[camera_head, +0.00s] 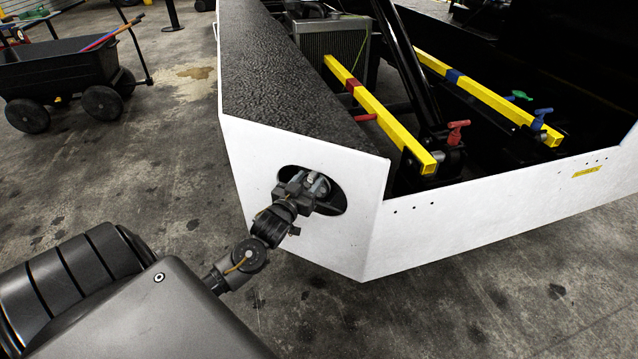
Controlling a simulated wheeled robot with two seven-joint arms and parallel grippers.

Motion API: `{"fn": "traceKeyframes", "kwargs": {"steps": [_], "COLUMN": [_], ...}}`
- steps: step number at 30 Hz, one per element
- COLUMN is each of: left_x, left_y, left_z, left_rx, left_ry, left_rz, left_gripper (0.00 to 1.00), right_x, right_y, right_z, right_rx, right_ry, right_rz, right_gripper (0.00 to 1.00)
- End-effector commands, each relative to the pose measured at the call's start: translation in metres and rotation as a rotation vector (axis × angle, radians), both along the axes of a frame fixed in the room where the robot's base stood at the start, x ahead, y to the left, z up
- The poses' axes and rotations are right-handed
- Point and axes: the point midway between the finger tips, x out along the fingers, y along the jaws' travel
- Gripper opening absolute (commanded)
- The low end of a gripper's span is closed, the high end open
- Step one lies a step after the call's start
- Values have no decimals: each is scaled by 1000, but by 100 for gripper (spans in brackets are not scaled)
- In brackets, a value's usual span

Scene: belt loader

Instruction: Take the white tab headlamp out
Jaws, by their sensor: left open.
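The headlamp (319,186) sits in an oval opening in the white front panel (353,222) of the belt loader. Only part of it shows behind my gripper, and I cannot make out a white tab. My left gripper (306,186) is open at the opening, right in front of the headlamp. I cannot tell whether its fingers touch the lamp. My right gripper is not in view.
The loader's black top plate (290,110) runs back above the panel. Yellow bars (385,120) with red and blue handles lie in the open bay to the right. A black cart (60,72) stands at the far left. The concrete floor between is clear.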

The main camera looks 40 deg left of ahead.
Motion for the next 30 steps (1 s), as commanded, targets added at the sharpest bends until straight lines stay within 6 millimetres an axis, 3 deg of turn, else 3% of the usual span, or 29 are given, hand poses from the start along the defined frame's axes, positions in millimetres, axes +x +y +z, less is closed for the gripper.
{"fn": "traceKeyframes", "kwargs": {"steps": [4, 7, 17, 28, 30], "left_x": [24, 36, 44, 44, 44], "left_y": [4, 7, 9, 9, 9], "left_z": [-4, -3, -3, -4, -4], "left_rx": [0, 0, 0, 0, -1], "left_ry": [-2, -2, -1, 2, 3], "left_rz": [0, 1, 0, 0, 0], "left_gripper": [46, 46, 46, 0, 0], "right_x": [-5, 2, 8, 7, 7], "right_y": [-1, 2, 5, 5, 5], "right_z": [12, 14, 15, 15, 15], "right_rx": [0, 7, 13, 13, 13], "right_ry": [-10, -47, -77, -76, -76], "right_rz": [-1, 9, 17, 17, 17], "right_gripper": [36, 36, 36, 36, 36]}}
